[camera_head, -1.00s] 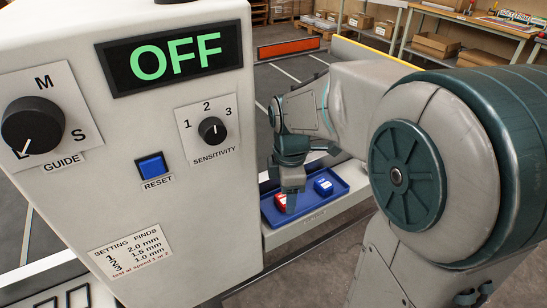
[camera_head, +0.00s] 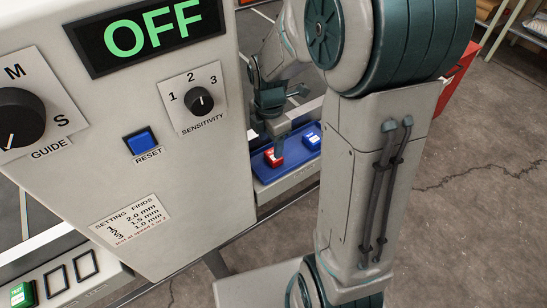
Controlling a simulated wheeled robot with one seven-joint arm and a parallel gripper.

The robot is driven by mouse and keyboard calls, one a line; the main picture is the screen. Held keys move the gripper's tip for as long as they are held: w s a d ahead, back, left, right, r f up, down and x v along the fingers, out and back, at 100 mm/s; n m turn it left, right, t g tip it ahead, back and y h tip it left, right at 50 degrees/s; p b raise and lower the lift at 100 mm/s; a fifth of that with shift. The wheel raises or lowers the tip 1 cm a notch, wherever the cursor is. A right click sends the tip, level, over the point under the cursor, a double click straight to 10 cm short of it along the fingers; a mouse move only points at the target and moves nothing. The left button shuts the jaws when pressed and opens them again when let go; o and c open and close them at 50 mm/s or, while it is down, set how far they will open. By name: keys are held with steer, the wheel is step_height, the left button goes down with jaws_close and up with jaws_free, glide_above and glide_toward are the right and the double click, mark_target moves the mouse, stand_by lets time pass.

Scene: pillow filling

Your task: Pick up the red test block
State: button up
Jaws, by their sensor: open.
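The red test block (camera_head: 273,159) lies in a blue tray (camera_head: 268,178) behind the right edge of the white machine. A blue block (camera_head: 313,139) lies in the same tray to its right. My gripper (camera_head: 275,143) points down over the red block, with its fingertips at or just above it. The jaws are open; they are small here, and I cannot tell whether a finger stands on each side of the block. The far part of the tray is partly hidden by my arm.
The white machine panel (camera_head: 165,95) fills the left, with an OFF display (camera_head: 150,35), a guide knob (camera_head: 14,118), a sensitivity knob (camera_head: 200,100) and a blue reset button (camera_head: 141,141). A green block (camera_head: 21,294) sits at bottom left. Open floor (camera_head: 450,220) lies to the right.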

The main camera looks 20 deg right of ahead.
mark_target(268, 154)
steer(key=f, duration=0.2)
steer(key=d+f+b, duration=0.1)
steer(key=f, duration=0.2)
steer(key=shift+f, duration=0.1)
steer(key=shift+c, duration=0.3)
steer(key=c, duration=0.7)
